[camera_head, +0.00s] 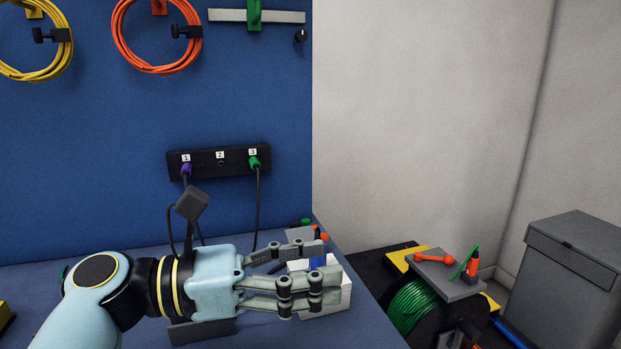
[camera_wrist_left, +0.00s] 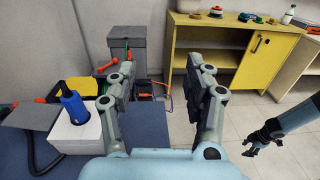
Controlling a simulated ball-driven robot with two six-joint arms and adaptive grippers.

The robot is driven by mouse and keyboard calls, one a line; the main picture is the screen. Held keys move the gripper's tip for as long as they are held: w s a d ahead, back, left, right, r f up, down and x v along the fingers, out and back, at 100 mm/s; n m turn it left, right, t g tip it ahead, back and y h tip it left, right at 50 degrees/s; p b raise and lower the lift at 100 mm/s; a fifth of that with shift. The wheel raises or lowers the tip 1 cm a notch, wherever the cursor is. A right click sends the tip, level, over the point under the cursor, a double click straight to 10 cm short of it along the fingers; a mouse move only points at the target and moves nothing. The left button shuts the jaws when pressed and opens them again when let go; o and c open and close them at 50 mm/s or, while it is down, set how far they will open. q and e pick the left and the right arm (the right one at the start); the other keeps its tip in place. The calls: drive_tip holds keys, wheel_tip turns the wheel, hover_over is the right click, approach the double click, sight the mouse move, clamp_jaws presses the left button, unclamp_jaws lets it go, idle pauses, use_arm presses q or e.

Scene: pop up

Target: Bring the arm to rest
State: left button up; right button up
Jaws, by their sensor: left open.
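My left gripper (camera_head: 331,271) is open, with its fingers pointing right over the right end of the blue bench. In the head view it overlaps a white box (camera_head: 340,301) and a blue plug (camera_head: 317,263). The left wrist view shows the open fingers (camera_wrist_left: 160,78) with nothing between them. There the white box (camera_wrist_left: 70,133) and the upright blue plug (camera_wrist_left: 72,105) stand to the left of the fingers, apart from them. My right gripper (camera_wrist_left: 262,138) is small and dark at the right of the wrist view; its opening is unclear.
A black socket strip (camera_head: 220,162) on the blue wall holds a purple plug (camera_head: 186,169) and a green plug (camera_head: 254,162) with hanging cables. A green cable reel (camera_head: 411,308) and a grey bin (camera_head: 572,270) stand right of the bench. A yellow-fronted cabinet (camera_wrist_left: 262,62) is beyond.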

use_arm(q)
drive_tip(key=s+a+f+m+y, duration=0.8)
drive_tip(key=s+a+f+m, duration=0.15)
drive_tip(key=f, duration=0.35)
drive_tip(key=s+a+f+m+g+y, duration=0.1)
drive_tip(key=s+a+m+y, duration=0.45)
drive_tip(key=a, duration=0.35)
drive_tip(key=s+a+m+y, duration=0.5)
drive_tip(key=s+a+m, duration=0.15)
drive_tip(key=a, duration=0.25)
wheel_tip(320, 180, down, 28)
drive_tip(key=s+a+r+g, duration=0.1)
drive_tip(key=s+a, duration=0.1)
drive_tip(key=s, duration=0.1)
drive_tip(key=s+a+f+g, duration=0.1)
drive_tip(key=s+f, duration=1.4)
drive_tip(key=s, duration=0.2)
drive_tip(key=shift+s+g, duration=0.25)
drive_tip(key=shift+g, duration=0.05)
use_arm(e)
drive_tip(key=shift+s, duration=0.45)
